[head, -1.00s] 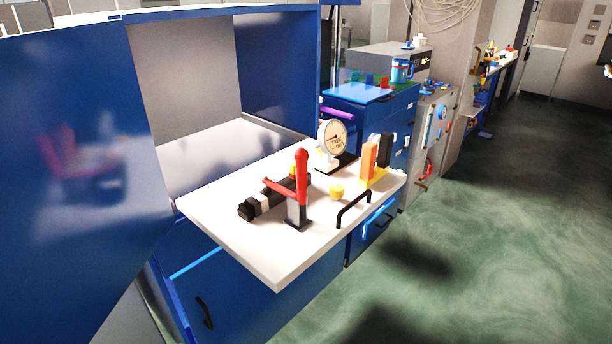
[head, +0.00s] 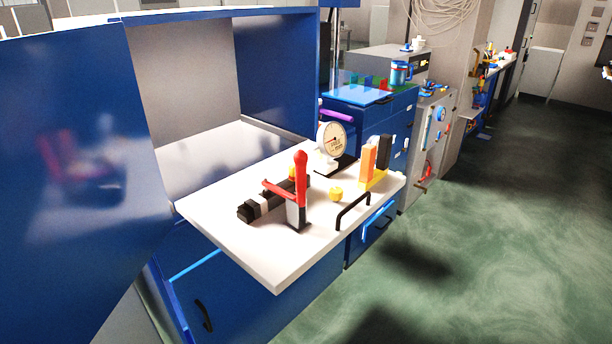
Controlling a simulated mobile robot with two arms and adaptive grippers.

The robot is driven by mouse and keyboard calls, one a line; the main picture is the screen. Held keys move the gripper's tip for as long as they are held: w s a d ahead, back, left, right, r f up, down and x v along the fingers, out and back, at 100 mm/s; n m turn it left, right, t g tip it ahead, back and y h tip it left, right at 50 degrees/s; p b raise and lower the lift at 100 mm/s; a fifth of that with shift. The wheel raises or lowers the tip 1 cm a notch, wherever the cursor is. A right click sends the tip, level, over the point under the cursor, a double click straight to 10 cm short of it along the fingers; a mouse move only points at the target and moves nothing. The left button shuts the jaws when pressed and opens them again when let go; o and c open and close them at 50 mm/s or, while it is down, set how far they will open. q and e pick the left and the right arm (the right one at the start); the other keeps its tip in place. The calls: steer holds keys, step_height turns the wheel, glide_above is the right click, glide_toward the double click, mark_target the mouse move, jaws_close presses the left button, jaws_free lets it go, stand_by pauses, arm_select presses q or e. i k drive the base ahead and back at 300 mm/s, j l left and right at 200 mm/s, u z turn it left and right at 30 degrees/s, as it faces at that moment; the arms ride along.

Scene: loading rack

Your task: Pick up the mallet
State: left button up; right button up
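I cannot make out a clear mallet in the head view. A purple bar (head: 336,114) behind the dial gauge could be a handle, but most of it is hidden. Neither of my grippers is in view.
A white pull-out shelf (head: 262,262) carries a red-handled clamp (head: 300,190), a black-and-white piece (head: 262,206), a dial gauge (head: 332,141), a yellow knob (head: 336,194), orange and black blocks (head: 368,162) and a black handle (head: 353,208). A blue cabinet (head: 375,96) stands behind. Green floor (head: 480,240) at right is clear.

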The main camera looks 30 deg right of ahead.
mark_target(343, 117)
steer(key=i+l+u, duration=0.15)
steer(key=l+u, duration=0.25)
steer(key=l, duration=1.4)
steer(key=k+l+u, duration=0.1)
steer(key=l+u, duration=0.35)
steer(key=l, duration=1.3)
